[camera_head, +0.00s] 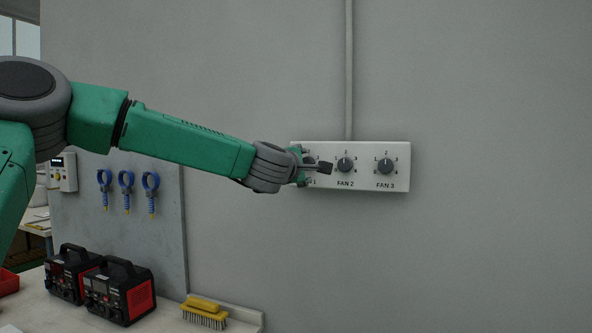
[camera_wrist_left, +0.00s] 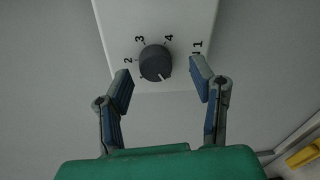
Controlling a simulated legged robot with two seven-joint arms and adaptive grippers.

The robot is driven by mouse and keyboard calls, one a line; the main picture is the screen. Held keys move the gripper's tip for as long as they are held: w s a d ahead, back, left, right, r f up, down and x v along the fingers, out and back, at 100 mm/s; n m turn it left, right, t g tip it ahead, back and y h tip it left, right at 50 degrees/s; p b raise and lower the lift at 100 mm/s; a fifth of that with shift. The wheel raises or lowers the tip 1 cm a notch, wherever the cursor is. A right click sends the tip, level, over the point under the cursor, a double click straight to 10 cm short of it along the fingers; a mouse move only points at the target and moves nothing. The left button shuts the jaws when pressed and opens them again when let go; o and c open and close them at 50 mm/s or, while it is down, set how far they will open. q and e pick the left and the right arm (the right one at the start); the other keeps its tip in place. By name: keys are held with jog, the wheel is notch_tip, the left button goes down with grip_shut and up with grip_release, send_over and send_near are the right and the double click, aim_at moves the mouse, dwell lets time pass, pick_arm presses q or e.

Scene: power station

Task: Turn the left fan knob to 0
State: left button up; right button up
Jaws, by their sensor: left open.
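The left fan knob is a round dark grey dial (camera_wrist_left: 156,62) on a white panel, with the numbers 2, 3 and 4 showing around it in the left wrist view. A pale mark on it points toward the bottom of that view; no number is readable there. In the head view the gripper (camera_head: 317,168) is at the panel's left end and mostly hides this knob. My right gripper is in neither view.
The white panel (camera_head: 370,149) also carries the FAN 2 knob (camera_head: 345,164), close beside my gripper, and the FAN 3 knob (camera_head: 385,166). A conduit (camera_head: 349,70) runs up the wall. Below are two black-and-red devices (camera_head: 120,290) and a yellow brush (camera_head: 204,308).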

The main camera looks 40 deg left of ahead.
pick_arm(q)
jog(key=v, duration=0.9)
jog(key=shift+s+f, duration=0.2)
jog(key=shift+s, duration=0.2)
jog(key=d+f+m+g+h, duration=0.1)
jog(key=d+f+m+g, duration=0.2)
jog(key=f, duration=0.8)
jog(key=d+f+m+h, duration=0.25)
jog(key=f+m, duration=0.25)
jog(key=f, duration=0.6)
jog(key=s+d+f+m+g, duration=0.2)
jog(key=s+f+m, duration=0.15)
jog(key=f, duration=0.55)
jog(key=s+d+f+m+g, duration=0.2)
jog(key=s+d+f, duration=0.15)
jog(key=f, duration=0.45)
jog(key=s+f+m+g, duration=0.3)
jog(key=s+f, duration=0.4)
jog(key=s, duration=0.3)
jog(key=s+f+m+g+h, duration=0.1)
jog(key=s+f+m+g, duration=0.2)
jog(key=s+f, duration=0.4)
jog(key=s+d+f+m+g, duration=0.1)
jog(key=s+f+m+g, duration=0.2)
jog(key=s+f, duration=0.4)
jog(key=s+m, duration=0.1)
jog(key=s, duration=0.5)
jog(key=shift+s+f+m, duration=0.2)
jog(key=shift+s+m, duration=0.15)
jog(key=shift+w, duration=0.15)
